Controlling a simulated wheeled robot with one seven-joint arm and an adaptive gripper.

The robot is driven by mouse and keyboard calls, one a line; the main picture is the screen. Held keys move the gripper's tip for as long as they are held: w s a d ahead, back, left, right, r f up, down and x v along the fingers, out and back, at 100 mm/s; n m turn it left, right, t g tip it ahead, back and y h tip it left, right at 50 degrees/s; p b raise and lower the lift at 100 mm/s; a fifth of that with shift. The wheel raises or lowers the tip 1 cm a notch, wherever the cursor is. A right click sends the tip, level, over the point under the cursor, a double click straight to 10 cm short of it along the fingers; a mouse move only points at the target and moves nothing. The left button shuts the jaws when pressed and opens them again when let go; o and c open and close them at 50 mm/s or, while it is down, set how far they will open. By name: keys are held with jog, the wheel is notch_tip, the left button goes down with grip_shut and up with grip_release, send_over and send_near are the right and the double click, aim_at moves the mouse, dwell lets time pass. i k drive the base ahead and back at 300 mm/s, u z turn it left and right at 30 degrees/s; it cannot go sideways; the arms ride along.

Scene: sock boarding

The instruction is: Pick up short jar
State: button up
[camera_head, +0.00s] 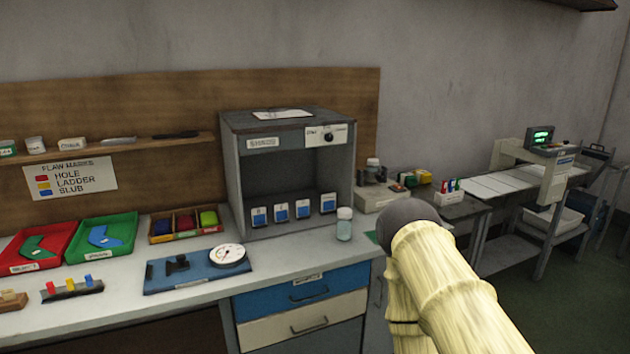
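A short jar (344,224) with a pale cap and clear bluish body stands upright on the light counter, just in front of the right side of the grey cabinet. A second small jar-like item (373,168) with a pale top stands farther back on a grey box; I cannot tell its exact form. My arm, in a cream sleeve, rises from the lower right to a dark rounded joint to the right of the short jar. My gripper is not visible, so its place and state do not show.
The grey cabinet (232,182) with several blue-and-white items stands behind the jar. A blue board with a dial gauge (228,255) lies left of it. Red (62,236) and green (130,220) trays sit farther left. The counter in front of the jar is clear.

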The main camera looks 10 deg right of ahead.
aim_at(369, 168)
jog(key=u, duration=0.25)
jog(key=k, duration=0.35)
jog(key=z, duration=0.9)
jog(key=i, duration=0.65)
jog(key=z, duration=0.6)
jog(key=i, duration=0.7)
jog(key=u, duration=0.85)
jog(key=i, duration=0.65)
jog(key=u, duration=0.7)
